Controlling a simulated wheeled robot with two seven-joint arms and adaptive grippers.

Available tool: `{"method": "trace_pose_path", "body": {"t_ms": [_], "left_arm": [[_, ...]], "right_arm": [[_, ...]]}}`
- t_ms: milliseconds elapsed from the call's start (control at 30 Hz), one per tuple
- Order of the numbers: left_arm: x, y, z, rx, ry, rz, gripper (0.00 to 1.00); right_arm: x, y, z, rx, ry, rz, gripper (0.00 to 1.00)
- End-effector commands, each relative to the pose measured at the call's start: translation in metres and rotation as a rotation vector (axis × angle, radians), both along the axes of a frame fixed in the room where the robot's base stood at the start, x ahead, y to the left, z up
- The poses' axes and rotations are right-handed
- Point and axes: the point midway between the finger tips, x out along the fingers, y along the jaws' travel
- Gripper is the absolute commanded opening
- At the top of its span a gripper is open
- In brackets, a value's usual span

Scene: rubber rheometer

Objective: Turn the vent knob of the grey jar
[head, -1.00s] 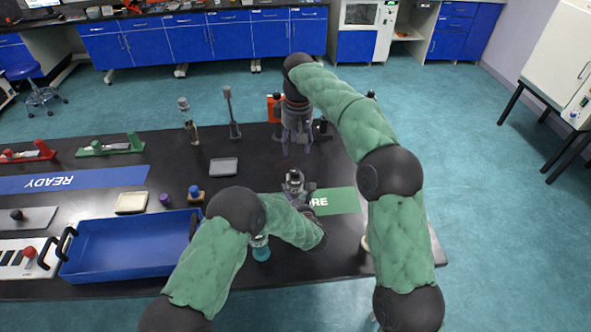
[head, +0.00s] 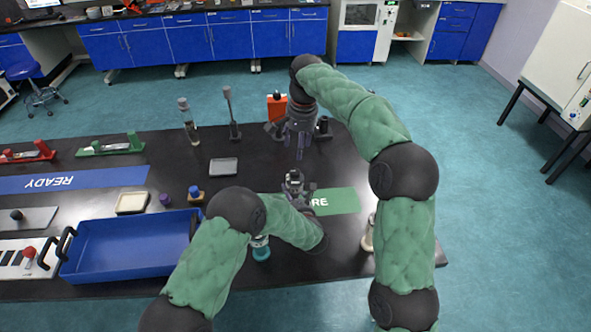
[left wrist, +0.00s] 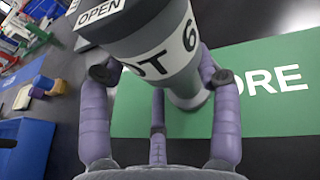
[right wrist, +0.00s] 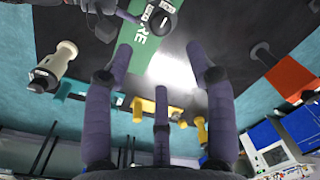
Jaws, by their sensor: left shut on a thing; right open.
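The grey jar (head: 294,178) stands at the left end of the green mat (head: 340,201). In the left wrist view the jar (left wrist: 165,62) has a white band with black lettering ending in "6" and an "OPEN" label on top. My left gripper (head: 299,189) is shut around its body. In the right wrist view the jar top (right wrist: 163,18) shows at the upper edge with small white labels; I cannot make out the knob's setting. My right gripper (head: 299,153) is open and empty, above and behind the jar, apart from it.
A blue tray (head: 130,247) lies to the left. A teal-based vessel (head: 261,250) and a cream-based bottle (head: 367,240) stand near the front edge, close to my arms. An orange item (head: 277,108) and a tall grey post (head: 232,115) stand behind. A small grey tray (head: 223,167) lies left of the jar.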

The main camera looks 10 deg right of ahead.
Motion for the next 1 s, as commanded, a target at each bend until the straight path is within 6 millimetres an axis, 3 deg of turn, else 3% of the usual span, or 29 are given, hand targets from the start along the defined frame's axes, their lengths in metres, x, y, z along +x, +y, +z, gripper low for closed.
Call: {"method": "trace_pose_path", "body": {"t_ms": [600,1000], "left_arm": [[0.0,0.0,0.001,-0.001,-0.001,0.0,0.25],[0.0,0.0,0.001,-0.001,-0.001,0.0,0.25]], "right_arm": [[0.003,0.007,-0.099,-0.001,0.003,0.003,0.56],[0.004,0.008,-0.112,-0.001,0.0,0.003,0.56]]}}
